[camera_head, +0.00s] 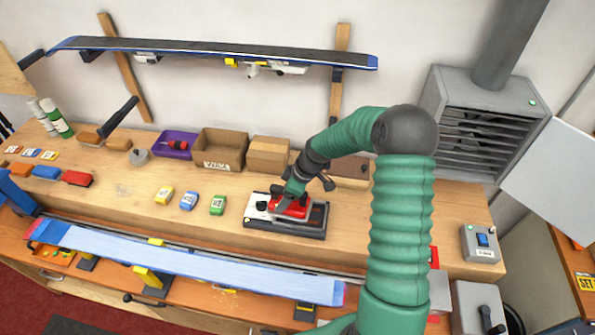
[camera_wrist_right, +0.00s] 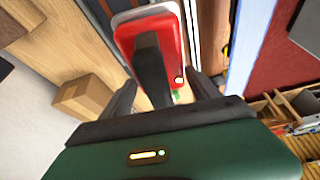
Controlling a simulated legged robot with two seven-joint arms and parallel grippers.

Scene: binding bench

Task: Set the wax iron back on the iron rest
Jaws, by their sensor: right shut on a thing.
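The wax iron (camera_head: 291,208) is red with a black handle. It is over the iron rest (camera_head: 310,228), a dark base with a pale metal plate, near the middle of the bench. I cannot tell whether the iron touches the rest or is slightly above it. My right gripper (camera_head: 296,190) is shut on the iron's handle from above. In the right wrist view the red iron (camera_wrist_right: 172,40) shows with its black handle between the fingers (camera_wrist_right: 165,92). The handle is partly hidden by my gripper in the head view. My left gripper is not in view.
Yellow, blue and green wax blocks (camera_head: 188,201) lie left of the rest. Cardboard boxes (camera_head: 268,154) and a purple tray (camera_head: 176,145) stand behind. A blue ski (camera_head: 190,265) lies along the front. A switch box (camera_head: 482,243) is at the right.

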